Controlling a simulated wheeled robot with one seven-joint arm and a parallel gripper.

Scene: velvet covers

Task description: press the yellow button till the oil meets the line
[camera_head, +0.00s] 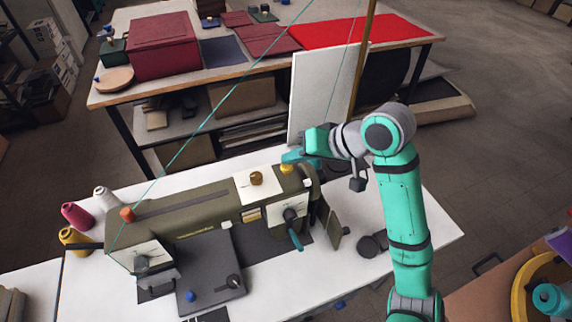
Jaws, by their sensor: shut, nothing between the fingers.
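The yellow button (287,168) is a small yellow cap on top of the dark green sewing machine (190,208), near its right end. My gripper (291,157) is shut and empty, with its teal tip just behind and above the button in the picture. I cannot tell whether the tip touches the button. A round amber-brown dome (256,178) sits on a cream plate (243,190) left of the button; it may be the oil window. The oil level and the line are too small to make out.
The machine stands on a white table (352,268). Thread cones (76,214) stand at its left end. A teal-handled lever (296,240) hangs at its front right. A white board (318,98) and a pole (362,55) rise behind my gripper. Dark round items (373,244) lie on the right.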

